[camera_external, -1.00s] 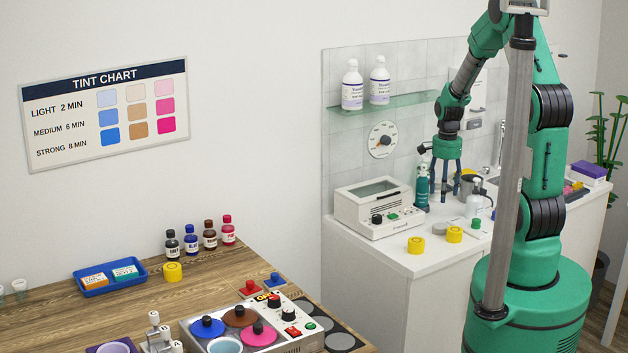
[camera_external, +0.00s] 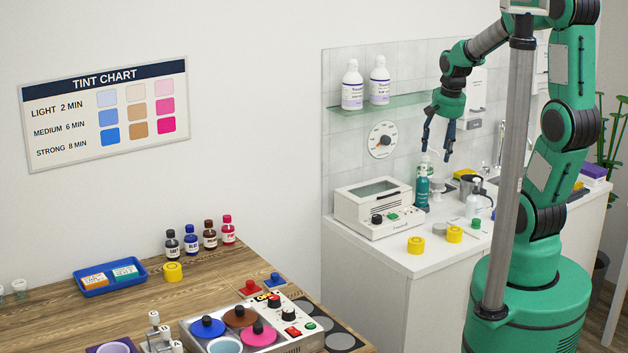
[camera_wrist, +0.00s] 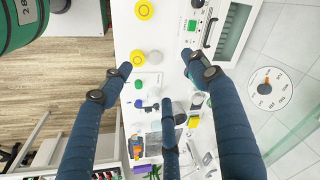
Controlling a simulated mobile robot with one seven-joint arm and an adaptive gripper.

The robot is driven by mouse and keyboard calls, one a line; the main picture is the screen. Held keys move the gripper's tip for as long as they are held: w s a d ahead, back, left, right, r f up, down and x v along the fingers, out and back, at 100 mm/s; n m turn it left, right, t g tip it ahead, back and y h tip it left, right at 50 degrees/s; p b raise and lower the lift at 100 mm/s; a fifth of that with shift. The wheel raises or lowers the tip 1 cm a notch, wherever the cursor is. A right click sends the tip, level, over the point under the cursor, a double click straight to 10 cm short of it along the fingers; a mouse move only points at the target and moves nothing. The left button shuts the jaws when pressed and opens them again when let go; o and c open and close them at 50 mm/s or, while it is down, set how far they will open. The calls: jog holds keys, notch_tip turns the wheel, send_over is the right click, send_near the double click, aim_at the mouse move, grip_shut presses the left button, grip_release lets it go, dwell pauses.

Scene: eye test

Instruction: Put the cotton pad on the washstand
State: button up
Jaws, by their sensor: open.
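The washstand (camera_external: 365,272) is the white counter at the right, against the tiled wall. A pale round disc (camera_external: 439,228) lies flat on its top, behind a yellow lid; it looks like the cotton pad, though I cannot be sure at this size. The disc also shows in the wrist view (camera_wrist: 156,57), below the fingers. My gripper (camera_external: 437,152) hangs above the washstand, clear of its top and close to the glass shelf. Its three dark blue fingers are spread with nothing between them, as the wrist view (camera_wrist: 159,76) also shows.
A white box-shaped device (camera_external: 375,208), a teal bottle (camera_external: 422,192), yellow lids (camera_external: 415,244), a green cap (camera_external: 476,224) and a white pump bottle (camera_external: 474,204) stand on the washstand. A glass shelf (camera_external: 400,101) with two bottles is beside my gripper. The wooden table is at left.

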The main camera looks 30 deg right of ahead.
jog(key=s+a+r+n+t, duration=0.1)
jog(key=s+a+r+n, duration=0.3)
jog(key=s, duration=0.4)
jog(key=s+a+r+n+t, duration=0.2)
jog(key=s+a+r+n, duration=0.2)
jog(key=s+r, duration=0.3)
jog(key=shift+s+a, duration=0.4)
jog(key=shift+s, duration=0.05)
jog(key=shift+f+b, duration=0.6)
jog(key=shift+b, duration=0.1)
jog(key=shift+f, duration=0.1)
